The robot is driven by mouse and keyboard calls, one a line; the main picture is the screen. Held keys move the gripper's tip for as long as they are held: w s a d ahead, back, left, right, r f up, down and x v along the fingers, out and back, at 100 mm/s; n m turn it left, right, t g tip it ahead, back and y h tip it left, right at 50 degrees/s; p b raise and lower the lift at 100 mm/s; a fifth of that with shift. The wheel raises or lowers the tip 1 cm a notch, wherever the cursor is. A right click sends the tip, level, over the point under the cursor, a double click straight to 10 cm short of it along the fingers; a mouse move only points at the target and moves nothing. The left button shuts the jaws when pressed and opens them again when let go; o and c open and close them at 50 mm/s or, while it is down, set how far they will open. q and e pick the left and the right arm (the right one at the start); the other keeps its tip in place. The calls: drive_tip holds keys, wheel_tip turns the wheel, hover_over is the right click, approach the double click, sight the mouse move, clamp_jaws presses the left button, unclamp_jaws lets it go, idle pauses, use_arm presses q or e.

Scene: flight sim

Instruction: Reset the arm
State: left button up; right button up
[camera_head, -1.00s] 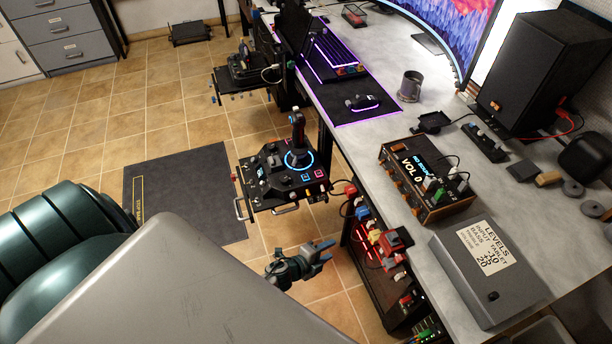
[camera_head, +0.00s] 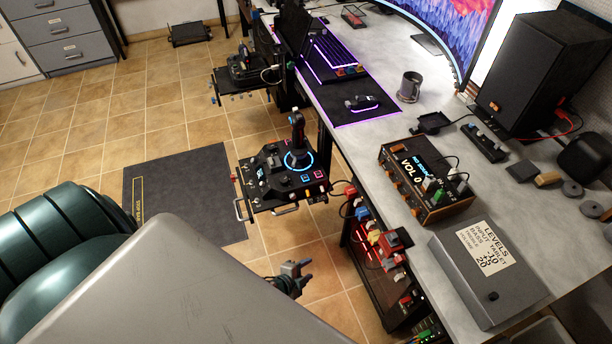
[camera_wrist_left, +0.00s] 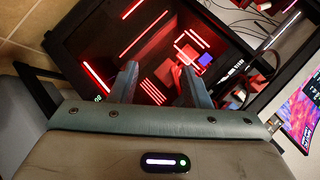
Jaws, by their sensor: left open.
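My left gripper (camera_head: 304,272) shows low in the middle of the head view, partly hidden behind my own grey body part. It is over the tiled floor, left of the red-lit rack under the desk, and apart from it. In the left wrist view its two blue-grey fingers (camera_wrist_left: 158,84) are spread apart with nothing between them. Beyond them is the dark rack (camera_wrist_left: 150,40) with red light strips. My right gripper is not in view.
A joystick panel (camera_head: 275,180) stands beyond the gripper, beside the desk (camera_head: 375,130). The rack (camera_head: 372,262) with colored plugs is under the desk edge. An audio box (camera_head: 405,165) and a grey levels box (camera_head: 485,260) sit on the desk. The tiled floor (camera_head: 90,110) at left is mostly clear.

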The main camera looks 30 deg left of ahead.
use_arm(q)
drive_tip(key=s+a+f+n+g+y, duration=0.1)
drive_tip(key=s+a+f+n+g, duration=0.1)
drive_tip(key=s, duration=0.9)
drive_tip(key=s+a+f+n+g, duration=0.2)
drive_tip(key=s+f+n+g, duration=0.2)
drive_tip(key=s+f+n, duration=0.3)
drive_tip(key=s+a+f+n+g+y, duration=0.1)
drive_tip(key=s+f+n+g, duration=0.3)
drive_tip(key=s, duration=1.2)
wheel_tip(320, 180, down, 4)
drive_tip(key=shift+a+f+n+y, duration=0.1)
drive_tip(key=shift+a+n+y, duration=0.2)
drive_tip(key=shift+a, duration=0.15)
drive_tip(key=shift+w, duration=0.1)
